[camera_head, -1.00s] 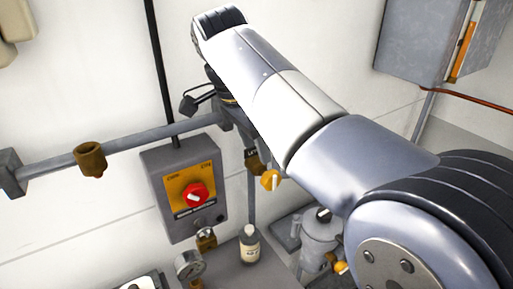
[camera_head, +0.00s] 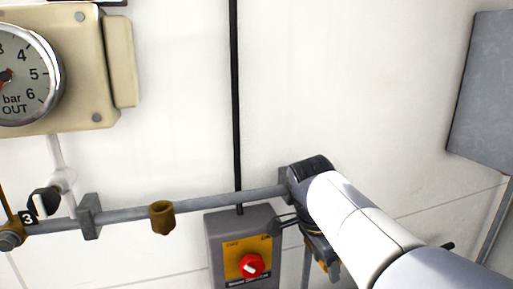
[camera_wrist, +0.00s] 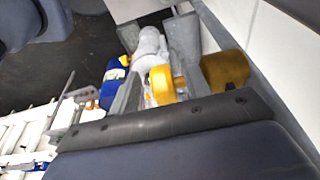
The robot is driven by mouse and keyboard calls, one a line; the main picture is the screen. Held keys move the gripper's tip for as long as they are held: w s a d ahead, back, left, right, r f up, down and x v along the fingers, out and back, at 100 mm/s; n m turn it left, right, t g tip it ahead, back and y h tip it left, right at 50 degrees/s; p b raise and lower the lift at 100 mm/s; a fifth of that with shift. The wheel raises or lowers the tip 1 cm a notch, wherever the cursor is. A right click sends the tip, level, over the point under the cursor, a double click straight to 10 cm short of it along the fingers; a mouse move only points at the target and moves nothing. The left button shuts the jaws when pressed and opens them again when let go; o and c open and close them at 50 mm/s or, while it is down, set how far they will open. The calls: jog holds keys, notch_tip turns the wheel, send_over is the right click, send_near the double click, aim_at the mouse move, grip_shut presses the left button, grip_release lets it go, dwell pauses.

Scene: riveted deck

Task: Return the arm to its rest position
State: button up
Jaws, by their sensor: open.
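My arm reaches in from the lower right of the head view, and its wrist end is in front of the wall rail (camera_head: 140,213). My gripper (camera_head: 320,250) hangs below the wrist, dark with a little yellow, beside the right edge of the switch box. It is open; its fingers are mostly hidden behind my arm, and I see nothing held.
The grey switch box (camera_head: 218,258) with a red knob (camera_head: 251,266) is close left of my gripper. A pressure gauge (camera_head: 20,78) is at upper left, a grey cabinet (camera_head: 484,95) at right. The wrist view shows a yellow part (camera_wrist: 161,85) and a brown part (camera_wrist: 226,69).

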jog(key=shift+r+y, duration=0.15)
jog(key=shift+y, duration=0.15)
dwell(0.4)
